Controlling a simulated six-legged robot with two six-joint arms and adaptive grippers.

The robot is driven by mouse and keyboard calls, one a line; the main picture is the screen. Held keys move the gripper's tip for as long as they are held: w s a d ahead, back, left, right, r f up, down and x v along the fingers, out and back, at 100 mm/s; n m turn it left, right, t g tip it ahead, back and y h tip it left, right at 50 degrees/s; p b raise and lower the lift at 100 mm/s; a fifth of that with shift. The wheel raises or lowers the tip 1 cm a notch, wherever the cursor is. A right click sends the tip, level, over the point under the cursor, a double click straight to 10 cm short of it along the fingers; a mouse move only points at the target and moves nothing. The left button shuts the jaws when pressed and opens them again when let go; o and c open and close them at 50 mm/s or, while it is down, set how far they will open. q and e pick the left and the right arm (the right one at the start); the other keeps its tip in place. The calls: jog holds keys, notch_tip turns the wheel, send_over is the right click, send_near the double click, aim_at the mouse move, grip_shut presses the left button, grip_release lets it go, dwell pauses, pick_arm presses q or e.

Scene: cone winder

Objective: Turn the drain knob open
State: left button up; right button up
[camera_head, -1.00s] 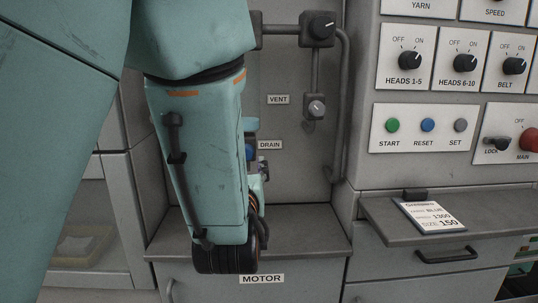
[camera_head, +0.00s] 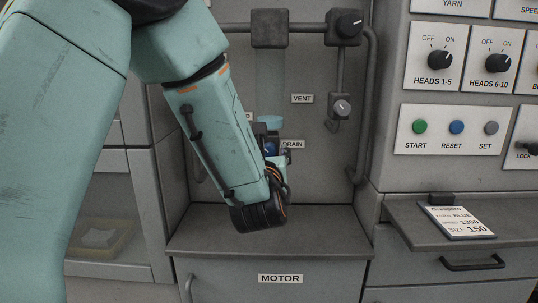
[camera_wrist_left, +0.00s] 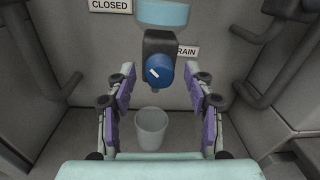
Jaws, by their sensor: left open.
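The blue drain knob (camera_wrist_left: 159,70) has a white pointer line that runs from upper left to lower right. It sits on a dark valve body below a clear bowl with a light-blue rim (camera_wrist_left: 161,14). My left gripper (camera_wrist_left: 160,88) is open, its purple-padded fingers either side of the knob's line in the wrist view and apart from it. In the head view the knob (camera_head: 269,149) is partly hidden behind my left wrist, beside the DRAIN label (camera_head: 292,144). The right gripper is not in view.
A whitish cup (camera_wrist_left: 151,128) stands below the knob between the fingers. A CLOSED label (camera_wrist_left: 110,5) is at upper left. Grey pipes (camera_head: 365,110) flank the recess.

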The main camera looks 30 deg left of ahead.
pick_arm(q)
jog(key=shift+s, duration=0.1)
jog(key=shift+c, duration=1)
jog(key=shift+a, duration=0.1)
jog(key=c, duration=0.3)
grip_shut()
